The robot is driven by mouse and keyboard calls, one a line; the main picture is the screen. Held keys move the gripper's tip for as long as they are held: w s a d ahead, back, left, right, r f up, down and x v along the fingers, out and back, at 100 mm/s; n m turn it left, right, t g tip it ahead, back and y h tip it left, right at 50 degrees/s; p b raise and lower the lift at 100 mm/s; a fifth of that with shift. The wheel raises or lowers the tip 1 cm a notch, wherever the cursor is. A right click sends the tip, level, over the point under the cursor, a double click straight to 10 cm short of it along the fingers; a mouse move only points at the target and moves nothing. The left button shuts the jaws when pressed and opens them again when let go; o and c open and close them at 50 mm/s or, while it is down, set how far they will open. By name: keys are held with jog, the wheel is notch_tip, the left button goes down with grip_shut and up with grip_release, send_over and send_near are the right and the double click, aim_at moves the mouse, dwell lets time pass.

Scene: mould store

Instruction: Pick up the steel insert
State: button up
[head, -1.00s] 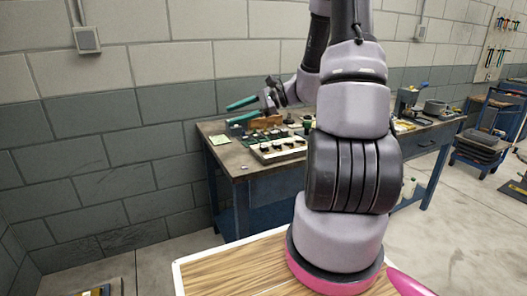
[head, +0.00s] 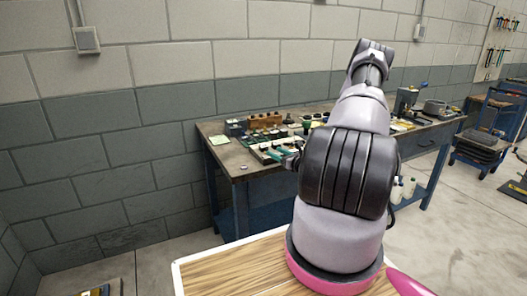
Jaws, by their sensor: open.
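My arm hides part of the bench and the right side of the tray. I cannot tell which small piece is the steel insert. A small grey piece (head: 244,168) lies on the bare bench top near the front left corner, apart from the gripper.
A brown wooden block (head: 264,120) and several dark items stand along the bench's back. A grey block wall closes the back. A blue cart (head: 480,150) is at the right.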

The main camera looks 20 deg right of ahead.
aim_at(266, 148)
jog(key=x, duration=0.7)
jog(key=shift+a+f, duration=0.1)
grip_shut()
